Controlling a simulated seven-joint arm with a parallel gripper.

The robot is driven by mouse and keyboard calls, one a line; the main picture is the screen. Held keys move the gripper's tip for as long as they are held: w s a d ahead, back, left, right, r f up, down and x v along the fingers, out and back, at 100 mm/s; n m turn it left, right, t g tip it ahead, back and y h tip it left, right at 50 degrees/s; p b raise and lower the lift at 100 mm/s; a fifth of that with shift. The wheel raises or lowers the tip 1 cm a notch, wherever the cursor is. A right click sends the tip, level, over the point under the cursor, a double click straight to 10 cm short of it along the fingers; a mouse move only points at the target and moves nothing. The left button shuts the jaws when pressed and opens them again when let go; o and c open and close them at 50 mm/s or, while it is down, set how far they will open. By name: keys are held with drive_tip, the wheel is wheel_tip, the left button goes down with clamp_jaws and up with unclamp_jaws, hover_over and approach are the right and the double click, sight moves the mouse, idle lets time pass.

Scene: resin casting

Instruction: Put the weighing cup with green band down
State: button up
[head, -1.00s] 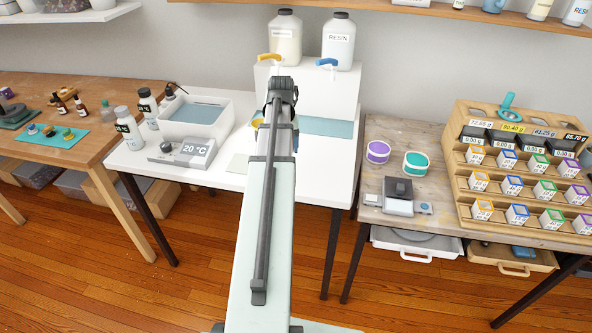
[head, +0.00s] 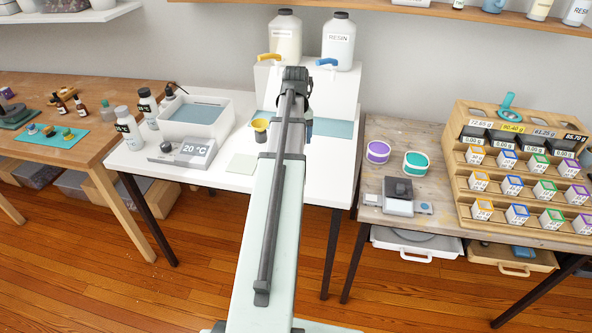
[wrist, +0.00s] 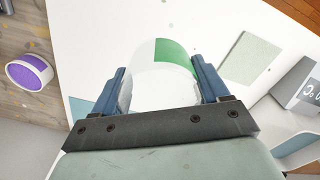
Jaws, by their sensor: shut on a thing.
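The weighing cup with green band (wrist: 160,88) is a whitish, translucent cup with a green patch on its side. In the wrist view my gripper (wrist: 158,66) is shut on it, with one blue finger on each side. The white table top (wrist: 200,18) shows beyond the cup; I cannot tell whether the cup touches it. In the head view my arm hides the cup, and only a bit of a blue finger shows at the arm's right edge.
A pale square pad (head: 242,164) and a yellow funnel-like piece (head: 261,130) are left of my arm. A 20 °C device (head: 190,152) and basin (head: 197,118) stand further left. Resin jugs (head: 338,45) stand behind. Purple (head: 378,152) and teal (head: 416,163) banded tubs are on the right table.

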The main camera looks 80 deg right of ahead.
drive_tip(key=shift+f, duration=4.8)
drive_tip(key=shift+f, duration=0.15)
drive_tip(key=o, duration=1)
drive_tip(key=shift+o, duration=0.2)
wheel_tip(320, 180, up, 14)
drive_tip(key=shift+w+d+f, duration=0.1)
drive_tip(key=shift+f, duration=0.05)
